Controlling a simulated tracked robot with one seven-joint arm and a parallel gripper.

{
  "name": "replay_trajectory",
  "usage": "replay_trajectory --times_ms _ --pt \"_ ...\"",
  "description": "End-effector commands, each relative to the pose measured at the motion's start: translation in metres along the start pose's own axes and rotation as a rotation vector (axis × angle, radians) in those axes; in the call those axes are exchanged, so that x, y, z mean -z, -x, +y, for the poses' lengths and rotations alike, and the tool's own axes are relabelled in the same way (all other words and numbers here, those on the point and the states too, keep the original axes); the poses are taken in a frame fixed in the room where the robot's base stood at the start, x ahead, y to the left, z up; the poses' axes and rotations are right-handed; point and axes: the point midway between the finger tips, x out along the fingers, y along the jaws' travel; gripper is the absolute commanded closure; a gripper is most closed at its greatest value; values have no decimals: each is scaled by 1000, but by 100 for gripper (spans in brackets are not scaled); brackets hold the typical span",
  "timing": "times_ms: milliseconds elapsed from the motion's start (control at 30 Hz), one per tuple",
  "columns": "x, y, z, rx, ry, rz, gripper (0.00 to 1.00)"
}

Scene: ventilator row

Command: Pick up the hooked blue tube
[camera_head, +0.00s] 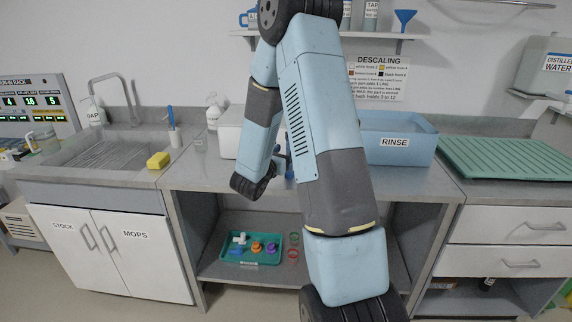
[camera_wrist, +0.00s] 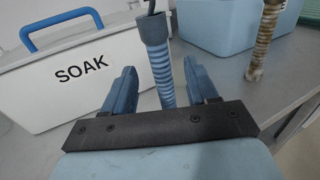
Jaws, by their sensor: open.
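The blue tube (camera_wrist: 160,62), pale with blue ribs and a grey cuff at its top, hangs or stands upright in the wrist view. A dark hook or cord shows above the cuff, cut off by the top edge. My gripper (camera_wrist: 158,82) is open, with one blue finger on each side of the tube. I cannot tell whether either finger touches it. In the head view my gripper (camera_head: 282,165) shows only in part beside my arm, above the counter, and the tube is not clear there.
A white SOAK box (camera_wrist: 85,75) with a blue handle stands left of the tube. A brown-ribbed tube (camera_wrist: 263,42) is to the right, before the blue RINSE tub (camera_head: 400,145). A green draining mat (camera_head: 505,158) lies farther right. The counter front is clear.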

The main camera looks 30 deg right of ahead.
Motion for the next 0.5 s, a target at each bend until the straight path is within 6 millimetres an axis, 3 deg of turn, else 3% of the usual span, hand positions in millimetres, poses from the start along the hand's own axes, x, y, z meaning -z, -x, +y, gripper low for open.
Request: replay_trajectory --times_ms 300,500 --pt "-1 -37 1 3 -1 1 42" --pt "-2 -41 2 1 -1 0 42"
